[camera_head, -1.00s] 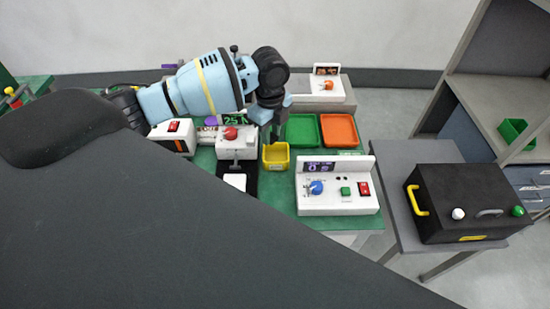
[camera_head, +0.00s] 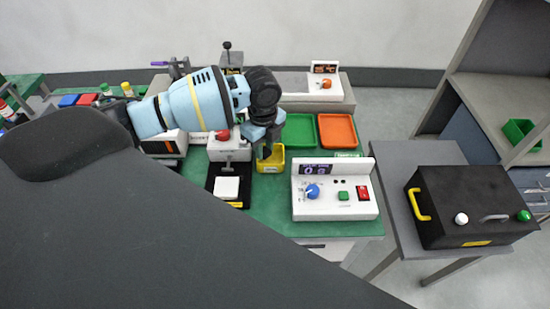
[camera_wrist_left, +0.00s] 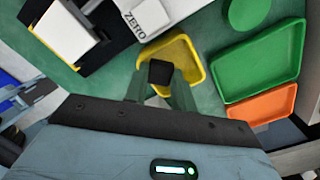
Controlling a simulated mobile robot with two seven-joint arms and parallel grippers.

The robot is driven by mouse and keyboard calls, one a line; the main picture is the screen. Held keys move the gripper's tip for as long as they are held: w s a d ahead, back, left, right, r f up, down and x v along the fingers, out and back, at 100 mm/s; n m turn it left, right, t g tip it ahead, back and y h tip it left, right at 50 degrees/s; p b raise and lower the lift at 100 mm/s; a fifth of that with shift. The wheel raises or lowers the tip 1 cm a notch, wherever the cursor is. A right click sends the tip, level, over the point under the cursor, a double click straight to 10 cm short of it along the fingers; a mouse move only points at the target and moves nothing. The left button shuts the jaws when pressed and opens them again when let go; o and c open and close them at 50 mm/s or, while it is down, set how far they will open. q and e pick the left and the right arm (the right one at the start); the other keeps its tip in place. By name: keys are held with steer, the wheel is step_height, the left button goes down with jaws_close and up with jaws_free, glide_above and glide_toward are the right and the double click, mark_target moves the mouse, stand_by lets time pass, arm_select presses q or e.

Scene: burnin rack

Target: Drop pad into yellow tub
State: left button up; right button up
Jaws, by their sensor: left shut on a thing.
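The yellow tub (camera_head: 272,165) stands on the green bench top, left of the green tray; it also shows in the left wrist view (camera_wrist_left: 190,50). My left gripper (camera_head: 266,150) points down at the tub, its fingertips over or just inside the opening. In the left wrist view the gripper (camera_wrist_left: 160,82) is shut on a small black pad (camera_wrist_left: 160,72), seen against the tub's interior. The exact height of the pad against the rim is hard to tell. The pad is mostly hidden in the head view. My right gripper is not in view.
A green tray (camera_head: 302,131) and an orange tray (camera_head: 338,131) lie right of the tub. A white control box (camera_head: 335,192) with a blue knob stands in front. A white device with a red knob (camera_head: 222,135) is close on the left.

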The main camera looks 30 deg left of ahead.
arm_select(q)
steer(key=shift+f, duration=0.3)
steer(key=shift+r, duration=0.1)
steer(key=o, duration=1)
steer(key=shift+r, duration=0.3)
step_height(320, 180, up, 7)
steer(key=shift+r, duration=0.1)
